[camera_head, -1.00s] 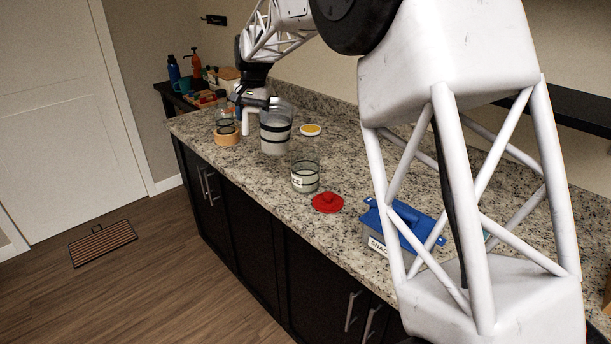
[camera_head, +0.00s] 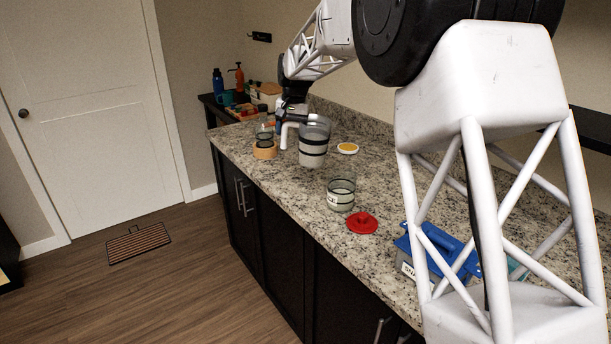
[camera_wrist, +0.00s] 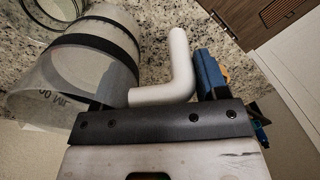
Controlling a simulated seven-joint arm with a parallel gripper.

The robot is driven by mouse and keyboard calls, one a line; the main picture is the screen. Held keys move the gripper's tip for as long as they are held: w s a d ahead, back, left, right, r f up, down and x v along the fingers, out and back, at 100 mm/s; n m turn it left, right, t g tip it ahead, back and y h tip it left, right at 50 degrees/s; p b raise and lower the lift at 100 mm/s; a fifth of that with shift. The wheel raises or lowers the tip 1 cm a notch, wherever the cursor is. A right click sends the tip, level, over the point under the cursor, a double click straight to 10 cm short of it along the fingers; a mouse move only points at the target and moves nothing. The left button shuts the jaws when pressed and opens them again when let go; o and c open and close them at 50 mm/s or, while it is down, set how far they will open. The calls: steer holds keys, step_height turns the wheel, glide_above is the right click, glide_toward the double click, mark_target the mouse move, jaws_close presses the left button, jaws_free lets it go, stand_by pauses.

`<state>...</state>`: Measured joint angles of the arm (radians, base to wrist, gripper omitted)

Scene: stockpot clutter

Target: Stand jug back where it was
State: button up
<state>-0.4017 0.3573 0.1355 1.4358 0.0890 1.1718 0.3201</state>
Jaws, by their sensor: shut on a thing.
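The jug (camera_head: 314,145) is a clear, upright container with black bands and a white handle (camera_head: 286,132). It is over the counter behind the glass jar; I cannot tell whether its base touches the counter. My gripper (camera_head: 291,113) is shut on the handle from above. In the wrist view the jug (camera_wrist: 75,65) fills the left side, and its white handle (camera_wrist: 178,70) runs down to the dark jaw edge.
A glass jar (camera_head: 341,195) and red lid (camera_head: 362,223) stand in front, with a blue-lidded box (camera_head: 432,248) to the right. The speckled counter (camera_head: 300,193) has bare patches between.

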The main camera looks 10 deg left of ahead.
steer(key=w+a+f+n, duration=0.1)
steer(key=w+a+n, duration=0.1)
steer(key=w+n, duration=0.2)
steer(key=w+a+f+n+h, duration=0.1)
steer(key=w+a+f+n, duration=0.1)
steer(key=w+n, duration=0.2)
steer(key=shift+w+f, duration=0.25)
steer(key=shift+w, duration=1.05)
steer(key=shift+a, duration=0.1)
step_height(320, 180, down, 6)
steer(key=shift+f, duration=0.15)
steer(key=shift+f, duration=2)
